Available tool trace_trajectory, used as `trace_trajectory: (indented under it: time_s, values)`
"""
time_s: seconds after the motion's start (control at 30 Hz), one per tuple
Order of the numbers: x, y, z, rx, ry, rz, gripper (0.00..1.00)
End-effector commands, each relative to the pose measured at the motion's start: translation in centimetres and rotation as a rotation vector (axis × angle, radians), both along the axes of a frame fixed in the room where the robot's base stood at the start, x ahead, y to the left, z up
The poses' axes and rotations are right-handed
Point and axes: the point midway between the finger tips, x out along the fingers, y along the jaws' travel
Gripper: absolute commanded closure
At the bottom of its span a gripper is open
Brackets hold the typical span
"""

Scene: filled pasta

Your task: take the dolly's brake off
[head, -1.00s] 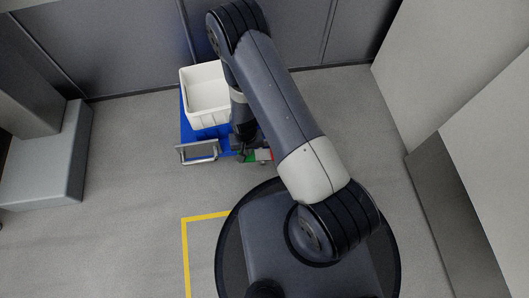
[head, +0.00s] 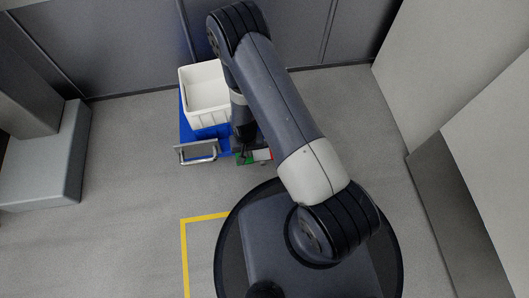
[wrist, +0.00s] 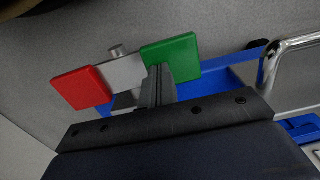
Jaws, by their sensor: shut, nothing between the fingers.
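The dolly is a blue platform (head: 187,134) on the floor by the back wall, partly hidden by my arm. Its brake pedal has a red pad (wrist: 81,88) on the left and a green pad (wrist: 170,54) on the right, joined by a grey metal bar with a small pivot knob.
A white bin (head: 205,97) stands on the dolly. A metal handle (head: 198,151) is at its front left, also visible in the wrist view (wrist: 272,68). A grey block (head: 45,165) stands at the left. Yellow tape (head: 185,255) marks the floor; floor left of the dolly is clear.

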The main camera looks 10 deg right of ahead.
Motion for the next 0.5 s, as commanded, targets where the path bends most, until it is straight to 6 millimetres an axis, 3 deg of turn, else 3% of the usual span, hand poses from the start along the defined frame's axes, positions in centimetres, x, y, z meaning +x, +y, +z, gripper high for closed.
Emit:
trace_trajectory:
  time_s: [0.23,0.5]
  values:
    - [0.0,0.0,0.3,0.000,-0.001,0.000,1.00]
    - [0.1,0.1,2.4,0.001,-0.002,0.000,1.00]
